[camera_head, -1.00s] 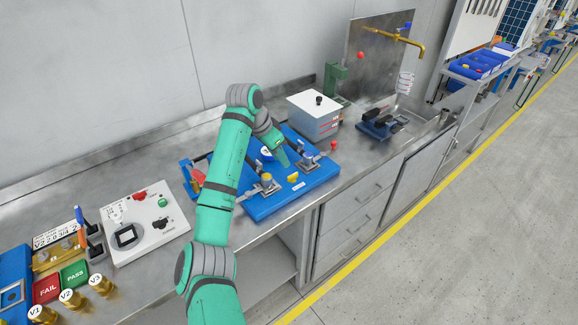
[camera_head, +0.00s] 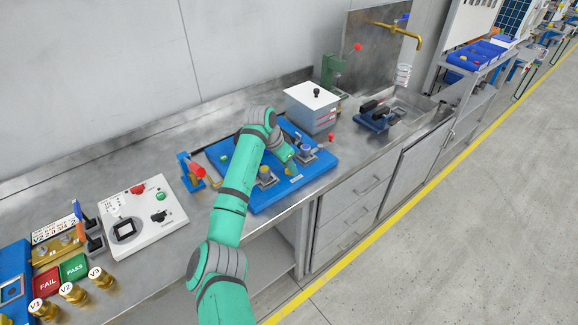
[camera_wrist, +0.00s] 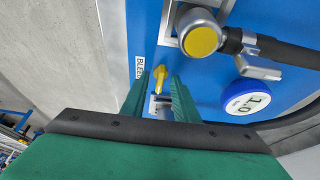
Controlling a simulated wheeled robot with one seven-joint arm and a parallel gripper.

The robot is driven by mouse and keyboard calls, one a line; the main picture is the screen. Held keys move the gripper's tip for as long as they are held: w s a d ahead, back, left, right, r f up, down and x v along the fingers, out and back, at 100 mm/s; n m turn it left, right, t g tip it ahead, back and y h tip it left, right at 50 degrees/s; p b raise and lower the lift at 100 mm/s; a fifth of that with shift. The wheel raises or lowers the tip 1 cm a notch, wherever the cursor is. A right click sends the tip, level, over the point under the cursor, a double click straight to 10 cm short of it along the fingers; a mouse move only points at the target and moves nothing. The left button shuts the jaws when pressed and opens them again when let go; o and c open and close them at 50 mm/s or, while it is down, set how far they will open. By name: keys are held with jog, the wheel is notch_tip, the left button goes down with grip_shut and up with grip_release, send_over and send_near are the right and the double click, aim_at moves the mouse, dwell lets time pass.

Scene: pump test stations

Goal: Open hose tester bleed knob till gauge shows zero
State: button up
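The blue hose tester board (camera_head: 318,172) lies on the steel bench. In the wrist view the yellow bleed knob (camera_wrist: 159,76) stands beside a white label reading "BLEED" (camera_wrist: 139,68). My gripper (camera_wrist: 160,82) is open, with one finger on each side of the knob; gaps show, and I cannot tell if either finger touches it. The round blue gauge (camera_wrist: 247,99) at right has a white face with a sideways 1 and 0; the exact reading is unclear. In the head view my gripper (camera_head: 291,169) is low over the board's front right, and my arm hides the gauge.
A clamp fitting with a yellow cap (camera_wrist: 201,41) and a black hose (camera_wrist: 285,55) lie close to my gripper. A grey box (camera_head: 312,107) stands behind the board. A white control panel (camera_head: 142,218) is on the left. The bench front edge is near.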

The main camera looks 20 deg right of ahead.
grip_shut()
